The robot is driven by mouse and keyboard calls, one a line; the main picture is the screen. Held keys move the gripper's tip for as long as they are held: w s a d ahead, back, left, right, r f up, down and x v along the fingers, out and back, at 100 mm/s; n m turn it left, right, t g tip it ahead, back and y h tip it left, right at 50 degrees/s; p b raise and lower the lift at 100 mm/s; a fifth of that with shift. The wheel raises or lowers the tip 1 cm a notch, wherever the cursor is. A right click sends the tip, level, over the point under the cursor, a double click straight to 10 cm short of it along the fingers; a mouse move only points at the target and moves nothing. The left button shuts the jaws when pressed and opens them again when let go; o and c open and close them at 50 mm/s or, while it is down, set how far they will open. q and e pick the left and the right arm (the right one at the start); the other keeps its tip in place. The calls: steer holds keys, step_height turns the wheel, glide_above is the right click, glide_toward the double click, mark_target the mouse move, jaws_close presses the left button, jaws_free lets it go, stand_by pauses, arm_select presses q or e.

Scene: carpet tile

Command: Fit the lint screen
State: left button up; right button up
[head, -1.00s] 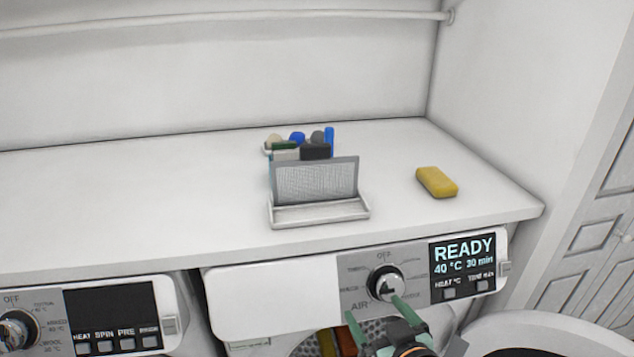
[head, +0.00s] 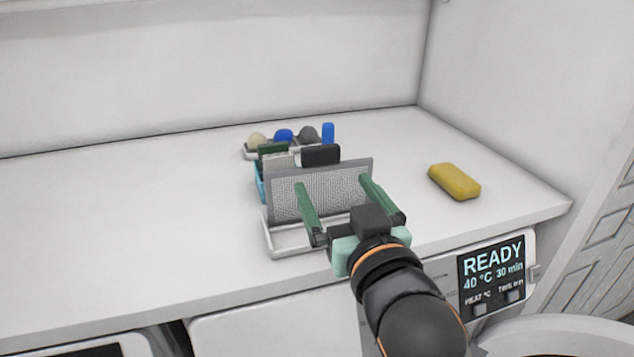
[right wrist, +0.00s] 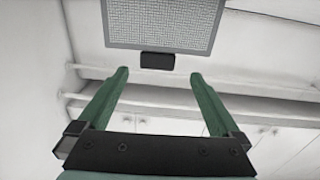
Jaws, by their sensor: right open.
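The lint screen (head: 335,187), a grey-framed mesh panel, stands tilted in a white tray-like stand (head: 288,243) on the countertop. A black block (head: 320,155) shows at its top edge and looks like its grip. My right gripper (head: 332,182) is open and empty, its green fingers spread in front of the mesh; I cannot tell whether they touch it. In the right wrist view the screen (right wrist: 163,22) and black block (right wrist: 157,61) lie beyond the fingertips (right wrist: 160,73). The dryer panel (head: 492,270) reads READY, 40 °C, 30 min. My left gripper is not in view.
A blue caddy (head: 259,188) with several items is just behind the screen. Behind it sits a small tray with a blue ball (head: 284,135) and others. A yellow sponge-like block (head: 455,181) lies to the right. The countertop (head: 130,220) on the left is clear.

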mark_target(317, 150)
steer(key=x, duration=0.6)
steer(key=p+x, duration=0.1)
steer(key=x, duration=0.4)
steer(key=shift+w+d+r, duration=0.1)
steer(key=shift+w+r, duration=0.05)
steer(key=shift+w, duration=0.25)
jaws_close()
stand_by(0.4)
